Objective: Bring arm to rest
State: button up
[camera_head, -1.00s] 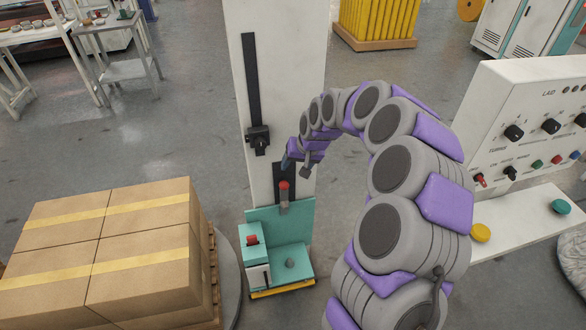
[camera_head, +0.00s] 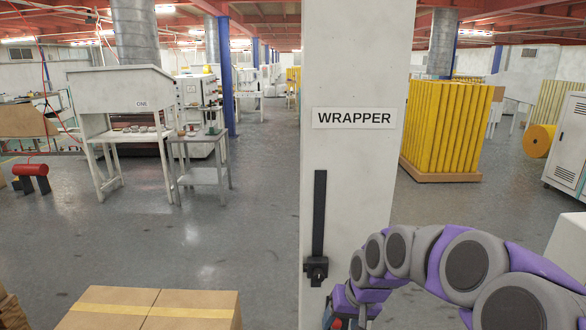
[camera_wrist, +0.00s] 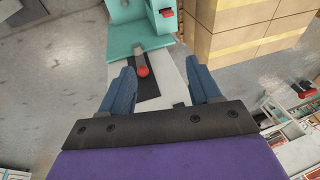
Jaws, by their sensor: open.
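My arm, purple and grey, arches in from the lower right of the head view. My gripper (camera_wrist: 162,88) is open in the wrist view, with its two blue fingers spread apart. A red knob (camera_wrist: 143,71) on a grey lever shows between the fingers, beyond their tips. Nothing is held. The teal base (camera_wrist: 128,35) of the wrapper lies past the knob, with a red switch (camera_wrist: 167,12) on it. In the head view the gripper is at the bottom edge, beside the wrapper column (camera_head: 357,190), mostly cut off.
Stacked cardboard boxes (camera_head: 192,306) stand left of the column and also show in the wrist view (camera_wrist: 235,32). A black slider (camera_head: 317,268) runs on the column. Yellow panels (camera_head: 440,125) stand behind right. A grey side table (camera_head: 200,176) stands back left, with open floor before it.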

jog(key=s+d+r+g+h, duration=0.1)
jog(key=s+g, duration=0.1)
jog(key=s, duration=1.5)
jog(key=s+d+r+g+h, duration=0.1)
jog(key=s+g, duration=0.1)
jog(key=s, duration=1.4)
jog(key=shift+s+r, duration=0.25)
jog(key=shift+s, duration=0.1)
